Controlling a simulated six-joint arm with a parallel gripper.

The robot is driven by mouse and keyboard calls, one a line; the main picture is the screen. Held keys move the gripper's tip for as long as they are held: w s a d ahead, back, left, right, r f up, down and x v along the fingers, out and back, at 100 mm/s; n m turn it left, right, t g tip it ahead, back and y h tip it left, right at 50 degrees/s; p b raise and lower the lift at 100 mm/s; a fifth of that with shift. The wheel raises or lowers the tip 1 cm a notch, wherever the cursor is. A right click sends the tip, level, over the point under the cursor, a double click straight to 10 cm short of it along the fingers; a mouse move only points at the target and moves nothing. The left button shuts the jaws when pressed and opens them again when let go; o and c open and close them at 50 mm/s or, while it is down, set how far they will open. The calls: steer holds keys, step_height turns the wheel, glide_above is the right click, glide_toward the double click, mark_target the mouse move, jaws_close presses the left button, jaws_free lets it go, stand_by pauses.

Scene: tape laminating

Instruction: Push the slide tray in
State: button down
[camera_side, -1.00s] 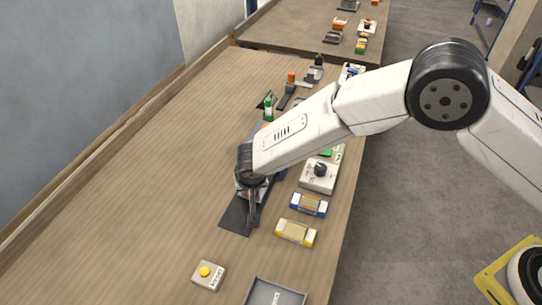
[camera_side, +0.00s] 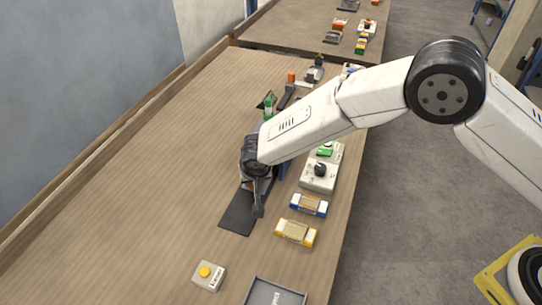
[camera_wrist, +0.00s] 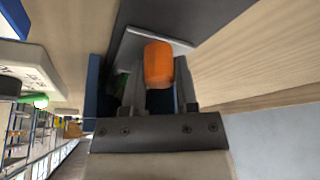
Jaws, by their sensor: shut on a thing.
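My gripper (camera_side: 259,207) points down over a dark flat plate (camera_side: 236,216) in the side view. In the wrist view its two fingers stand on either side of an orange handle (camera_wrist: 158,64), and it is shut on that handle. The handle is joined to a grey plate (camera_wrist: 131,42), which looks like part of the slide tray. My wrist and arm hide most of the tray and its housing in the side view. A blue part (camera_wrist: 93,88) stands close to the left finger in the wrist view.
A grey box with a black knob (camera_side: 319,176), a blue box (camera_side: 308,205) and a yellow box (camera_side: 296,233) stand to the right. A yellow-button box (camera_side: 208,275) and a grey bin (camera_side: 274,293) are at the front. The table's left side is clear.

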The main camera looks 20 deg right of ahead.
steer(key=shift+w+d, duration=0.7)
steer(key=shift+r, duration=0.1)
steer(key=c, duration=0.7)
jaws_free()
steer(key=shift+o, duration=0.2)
steer(key=shift+s+r, duration=0.1)
steer(key=v, duration=0.7)
steer(key=shift+r, duration=0.25)
steer(key=shift+s, duration=0.1)
